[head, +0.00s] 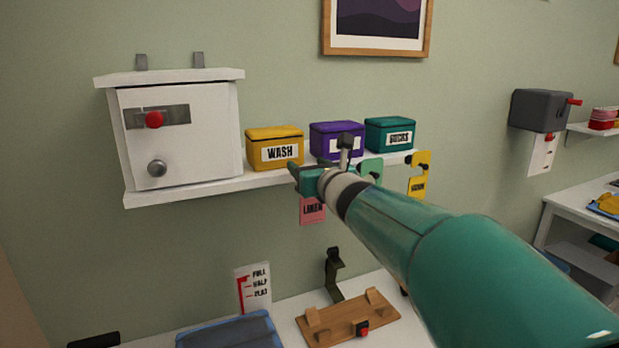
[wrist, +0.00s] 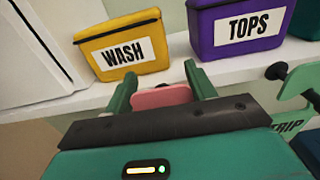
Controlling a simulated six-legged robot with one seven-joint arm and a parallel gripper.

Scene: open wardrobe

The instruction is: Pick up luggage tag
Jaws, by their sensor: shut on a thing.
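A pink tag (head: 312,211) lettered LINEN hangs below the front edge of the wall shelf in the head view. In the wrist view its pink top (wrist: 162,97) shows between my two green fingers, and the rest is hidden by the gripper body. My gripper (wrist: 158,85) is shut on the pink tag at the shelf's front edge. In the head view my gripper (head: 318,168) partly covers the tag's upper part. A green tag (head: 371,170) and a yellow tag (head: 418,175) hang from dark pegs to the right.
On the shelf (head: 190,190) stand a white cabinet (head: 180,130) and yellow WASH (head: 275,148), purple TOPS (wrist: 240,28) and teal (head: 390,134) boxes. Below are a wooden stand (head: 348,318) and a blue-edged bin (head: 230,332). The wall below the shelf's left part is clear.

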